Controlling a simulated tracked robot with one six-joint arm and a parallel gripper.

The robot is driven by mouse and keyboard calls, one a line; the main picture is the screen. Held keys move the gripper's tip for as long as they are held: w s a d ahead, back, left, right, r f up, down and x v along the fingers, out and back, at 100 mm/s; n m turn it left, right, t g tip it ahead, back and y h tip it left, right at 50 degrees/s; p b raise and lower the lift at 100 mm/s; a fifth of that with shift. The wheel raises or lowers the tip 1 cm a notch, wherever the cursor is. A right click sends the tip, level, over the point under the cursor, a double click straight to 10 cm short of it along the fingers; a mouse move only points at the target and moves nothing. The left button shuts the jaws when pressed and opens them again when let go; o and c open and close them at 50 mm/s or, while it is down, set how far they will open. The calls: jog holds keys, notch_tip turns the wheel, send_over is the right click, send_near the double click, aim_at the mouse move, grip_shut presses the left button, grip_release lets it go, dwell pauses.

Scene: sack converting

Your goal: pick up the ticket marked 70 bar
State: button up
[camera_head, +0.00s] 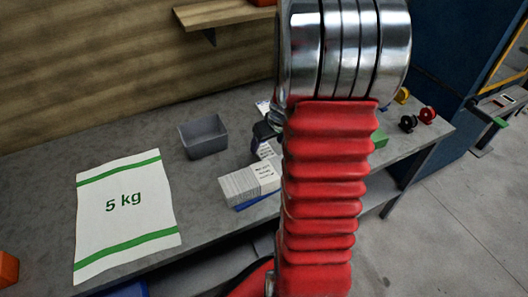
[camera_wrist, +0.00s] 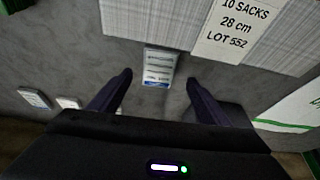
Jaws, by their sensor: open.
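A small white ticket (camera_wrist: 160,67) with lines of print and a blue lower edge lies on the grey bench in the wrist view. Its print is too small to read, so I cannot tell whether it is marked 70 bar. My gripper (camera_wrist: 158,78) is open, with one finger on each side of this ticket and apart from it. Two more small pale tickets lie to the left, one farther out (camera_wrist: 35,98) and one near the left finger (camera_wrist: 68,103); their print is unreadable. In the head view my gripper (camera_head: 266,130) is partly hidden behind my red-sleeved arm.
A sack bundle (camera_head: 240,183) sits close to the gripper; its label (camera_wrist: 234,30) reads 10 SACKS, 28 cm, LOT 552. A grey bin (camera_head: 203,138) and a large 5 kg sack (camera_head: 125,217) are left. Red, black and yellow parts (camera_head: 427,114) lie at the right end.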

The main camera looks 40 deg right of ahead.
aim_at(264, 151)
jog(key=shift+x, duration=2.6)
jog(key=shift+d, duration=0.1)
jog(key=shift+c, duration=0.4)
jog(key=c, duration=1.1)
